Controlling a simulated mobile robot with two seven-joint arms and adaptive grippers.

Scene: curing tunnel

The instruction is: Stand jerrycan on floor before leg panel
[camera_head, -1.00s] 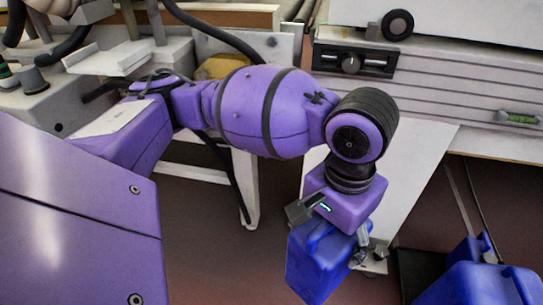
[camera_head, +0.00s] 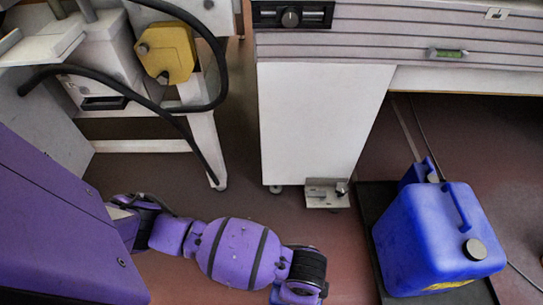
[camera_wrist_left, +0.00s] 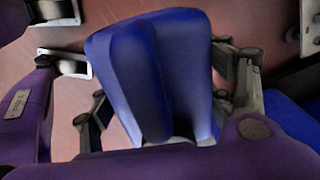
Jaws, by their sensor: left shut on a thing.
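My left gripper (camera_wrist_left: 163,118) is shut on a blue jerrycan (camera_wrist_left: 195,50). In the wrist view its fingers lie on both sides of the can's handle end, and reddish floor shows around the can. Whether the can's base touches the floor is hidden. My right gripper is not in view.
Other blue jerrycans stand at right, a large one (camera_head: 430,240) and a smaller part of one (camera_head: 418,172) behind it, on a dark mat (camera_head: 367,205). A metal foot bracket (camera_head: 326,194) sits at the panel's base. A white frame leg (camera_head: 207,150) and black hose stand left.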

